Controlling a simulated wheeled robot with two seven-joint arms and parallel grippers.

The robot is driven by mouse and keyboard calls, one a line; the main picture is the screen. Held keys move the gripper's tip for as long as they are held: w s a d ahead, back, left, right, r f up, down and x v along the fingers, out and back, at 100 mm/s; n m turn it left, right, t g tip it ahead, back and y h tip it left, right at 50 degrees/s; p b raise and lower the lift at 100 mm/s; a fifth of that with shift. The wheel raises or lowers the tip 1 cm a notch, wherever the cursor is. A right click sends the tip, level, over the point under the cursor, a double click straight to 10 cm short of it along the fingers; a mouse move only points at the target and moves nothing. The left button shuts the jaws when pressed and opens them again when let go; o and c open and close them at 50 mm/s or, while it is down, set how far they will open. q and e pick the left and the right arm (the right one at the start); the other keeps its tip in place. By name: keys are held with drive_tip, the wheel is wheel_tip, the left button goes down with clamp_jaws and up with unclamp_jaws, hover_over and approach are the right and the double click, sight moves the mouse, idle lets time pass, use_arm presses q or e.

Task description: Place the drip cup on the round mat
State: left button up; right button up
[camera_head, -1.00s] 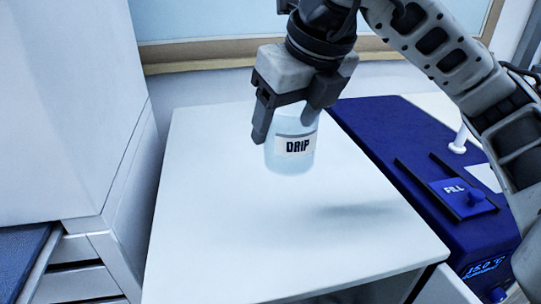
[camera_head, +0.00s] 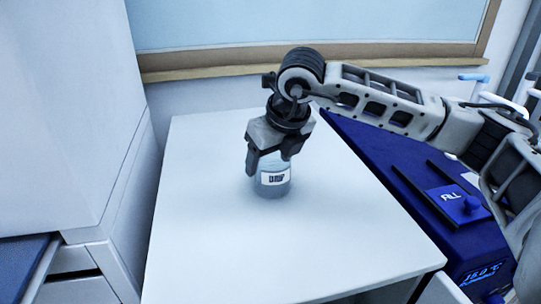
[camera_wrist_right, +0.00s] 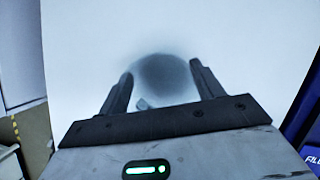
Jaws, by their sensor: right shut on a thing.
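The drip cup (camera_head: 272,190) is a clear, pale blue cup with a white label, upright in the head view over the white tabletop. My right gripper (camera_head: 268,164) is shut on the upper part of the cup from above. The cup's base is low, at or just above the tabletop; I cannot tell whether it touches. In the right wrist view my right gripper (camera_wrist_right: 161,70) has its two fingers on either side of a blurred grey round shape, and I cannot tell cup from shadow there. I make out no round mat. My left gripper is not in view.
The white tabletop (camera_head: 225,250) is bare around the cup. A dark blue device (camera_head: 375,160) with a "FILL" plate (camera_head: 450,197) and a lit display stands along the right. A large pale cabinet (camera_head: 65,110) stands at left. A wall with a wooden ledge is behind.

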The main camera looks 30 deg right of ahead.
drive_tip(key=shift+f+b, duration=0.25)
drive_tip(key=shift+b, duration=0.1)
drive_tip(key=o, duration=1)
drive_tip(key=shift+r, duration=0.1)
